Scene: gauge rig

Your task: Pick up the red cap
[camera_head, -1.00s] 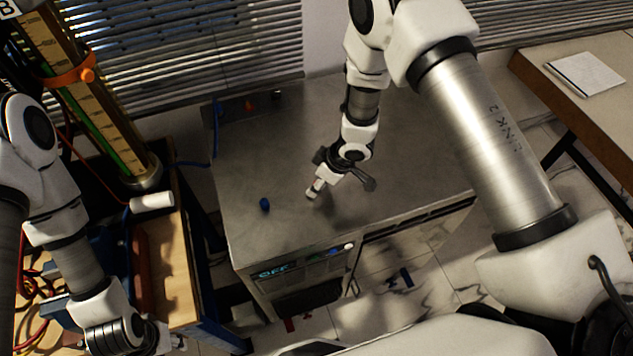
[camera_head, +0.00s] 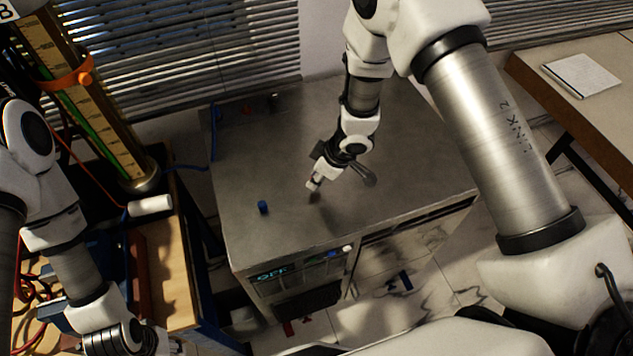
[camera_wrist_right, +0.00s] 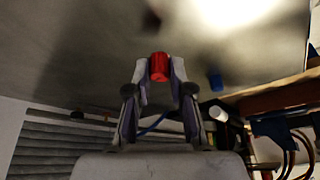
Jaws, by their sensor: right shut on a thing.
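The red cap (camera_wrist_right: 159,66) shows in the right wrist view between the two fingertips of my right gripper (camera_wrist_right: 159,72), which is shut on it. In the head view my right gripper (camera_head: 314,184) is over the middle of the grey metal top (camera_head: 400,160), with a dark shadow just below it. The cap cannot be made out clearly there. My left gripper (camera_head: 150,340) is at the bottom left of the head view, and its fingers are not clear enough to judge.
A small blue cap (camera_head: 263,207) stands on the metal top, left of my right gripper. A tall graduated column (camera_head: 75,95) and a white cylinder (camera_head: 151,205) are at the left. A table with a notepad (camera_head: 582,75) is at the right.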

